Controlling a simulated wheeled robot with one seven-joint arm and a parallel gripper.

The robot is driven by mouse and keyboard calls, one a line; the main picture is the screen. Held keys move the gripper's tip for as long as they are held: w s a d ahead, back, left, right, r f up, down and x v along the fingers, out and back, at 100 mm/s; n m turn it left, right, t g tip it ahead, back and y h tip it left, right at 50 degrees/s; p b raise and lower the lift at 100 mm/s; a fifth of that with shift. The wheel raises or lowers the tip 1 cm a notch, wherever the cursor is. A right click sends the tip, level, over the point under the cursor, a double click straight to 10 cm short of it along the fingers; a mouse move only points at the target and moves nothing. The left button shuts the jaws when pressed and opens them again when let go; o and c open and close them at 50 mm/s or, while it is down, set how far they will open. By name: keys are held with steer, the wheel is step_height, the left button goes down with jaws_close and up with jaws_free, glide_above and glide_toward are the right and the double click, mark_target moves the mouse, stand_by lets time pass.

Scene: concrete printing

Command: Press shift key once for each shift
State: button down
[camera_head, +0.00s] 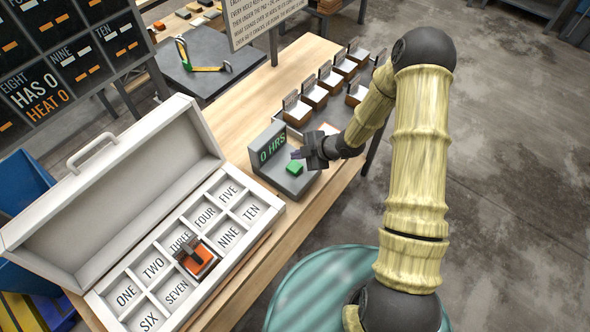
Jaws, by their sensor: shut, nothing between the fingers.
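The grey console (266,171) stands on the wooden table, with a green display (272,147) reading "0 HRS". A green key (294,167) sits on its sloped top; I take it to be the shift key. My gripper (297,154) is shut and empty, just behind and above the green key in the picture. A small gap seems to show between them, but I cannot tell the exact height. The key's surface is mostly visible.
An open white case (108,296) has labelled compartments; an orange block with a dark clip (198,262) sits between SEVEN and NINE. Several small blocks with cards (314,96) stand at the back right. A dark board (75,60) shows "HAS 0 HEAT 0".

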mark_target(291, 164)
steer(key=shift+f+b, duration=0.9)
steer(key=shift+f, duration=0.5)
steer(key=shift+f, duration=0.1)
stand_by(0.8)
steer(key=shift+f+b, duration=0.3)
steer(key=shift+b, duration=0.1)
steer(key=shift+f+b, duration=0.5)
steer(key=shift+f, duration=0.05)
stand_by(0.8)
steer(key=shift+r, duration=0.15)
steer(key=shift+r+p, duration=0.7)
steer(key=shift+r, duration=0.15)
steer(key=shift+r, duration=0.1)
steer(key=shift+r+p, duration=1.9)
steer(key=shift+r, duration=0.5)
